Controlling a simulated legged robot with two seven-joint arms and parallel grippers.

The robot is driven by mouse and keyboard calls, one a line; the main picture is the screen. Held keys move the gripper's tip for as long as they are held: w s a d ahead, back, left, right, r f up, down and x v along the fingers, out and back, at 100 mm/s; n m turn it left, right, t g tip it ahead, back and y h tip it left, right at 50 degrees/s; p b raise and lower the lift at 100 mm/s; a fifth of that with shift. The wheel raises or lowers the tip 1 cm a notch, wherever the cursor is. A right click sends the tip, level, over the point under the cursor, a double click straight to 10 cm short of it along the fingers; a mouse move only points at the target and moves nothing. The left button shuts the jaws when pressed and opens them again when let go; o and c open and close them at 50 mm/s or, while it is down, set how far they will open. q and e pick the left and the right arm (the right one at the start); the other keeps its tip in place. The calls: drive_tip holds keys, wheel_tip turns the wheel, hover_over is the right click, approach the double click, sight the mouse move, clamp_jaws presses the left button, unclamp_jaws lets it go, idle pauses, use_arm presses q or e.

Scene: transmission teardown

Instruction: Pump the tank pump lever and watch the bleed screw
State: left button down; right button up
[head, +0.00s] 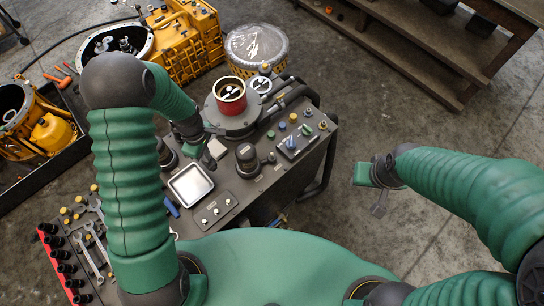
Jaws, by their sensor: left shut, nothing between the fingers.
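A dark test cart (285,180) stands ahead of my base. On its top is a round red-rimmed tank fitting (230,90) on a grey flange. A dark bar like a lever (291,99) lies beside it to the right; I cannot tell for sure that it is the pump lever. I cannot pick out the bleed screw at this size. My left gripper (209,161) is shut and empty above the cart top, in front of the red fitting and left of a black cylinder (247,157). My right gripper (376,192) hangs over bare floor right of the cart, its finger gap unclear.
A small screen (191,184) and a switch panel (213,210) sit on the cart's near side. Coloured knobs (293,118) are at its right. Yellow housings (184,42) and a film-covered drum (256,48) stand behind. Wrenches (88,250) lie lower left.

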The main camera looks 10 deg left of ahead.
use_arm(q)
wheel_tip(320, 180, up, 8)
drive_tip(key=p, duration=0.6)
drive_tip(key=shift+f, duration=0.2)
wheel_tip(320, 180, down, 8)
drive_tip(key=b, duration=0.5)
drive_tip(key=shift+b, duration=0.4)
wheel_tip(320, 180, up, 8)
drive_tip(key=p, duration=0.6)
drive_tip(key=shift+r+p, duration=0.15)
drive_tip(key=shift+p, duration=0.25)
wheel_tip(320, 180, up, 6)
drive_tip(key=p, duration=0.5)
